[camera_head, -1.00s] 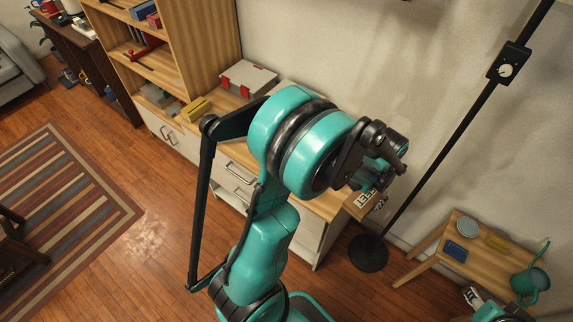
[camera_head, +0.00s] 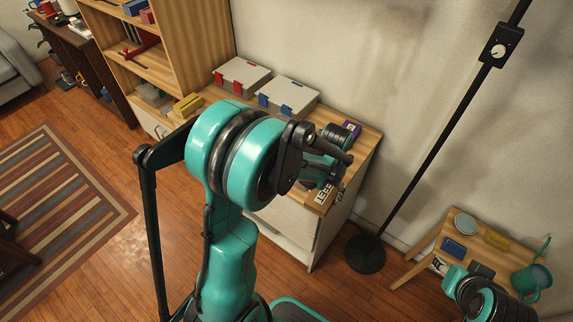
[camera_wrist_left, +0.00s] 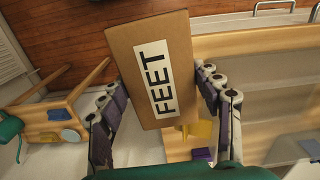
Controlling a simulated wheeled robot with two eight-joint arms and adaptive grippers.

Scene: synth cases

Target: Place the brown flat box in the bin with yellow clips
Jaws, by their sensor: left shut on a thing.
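My left gripper (camera_head: 318,180) is shut on the brown flat box (camera_wrist_left: 125,40), which carries a white label reading FEET. In the left wrist view the box lies between the two finger pads (camera_wrist_left: 160,100). In the head view the box (camera_head: 320,203) shows partly below the gripper, over the right part of the low cabinet. A bin with yellow clips is not clearly seen. A yellow patch (camera_wrist_left: 203,130) shows past the box in the wrist view, partly hidden. Part of my right arm shows at lower right, its jaws unclear.
A bin with red clips (camera_head: 240,78) and one with blue clips (camera_head: 288,97) stand on the low cabinet (camera_head: 368,140). A yellow item (camera_head: 187,104) lies left of them. A black lamp pole (camera_head: 430,150) and small table (camera_head: 425,245) stand to the right.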

